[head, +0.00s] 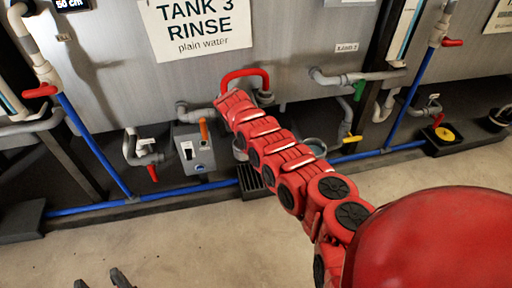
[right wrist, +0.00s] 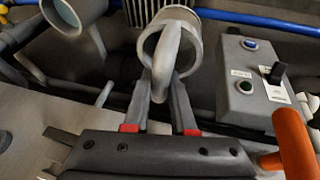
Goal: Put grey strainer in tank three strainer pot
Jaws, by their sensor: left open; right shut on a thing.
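My right arm reaches across the head view to the pipework under tank 3 (head: 196,78); its own links hide the gripper there. In the right wrist view my right gripper (right wrist: 160,85) is shut on a light grey curved handle, apparently that of the grey strainer (right wrist: 160,82). A round grey rim (right wrist: 198,42) surrounds the area behind the handle; I cannot tell whether it is the strainer's or a pot's. A grey round pot (head: 316,146) shows partly right of my arm. My left gripper (head: 101,281) is open and empty at the bottom left, above the floor.
A grey control box (head: 194,150) with an orange lever (head: 204,130) stands just left of my arm; it also shows in the right wrist view (right wrist: 250,80). A blue pipe (head: 100,207) runs low along the tanks. The floor (head: 180,245) in front is clear.

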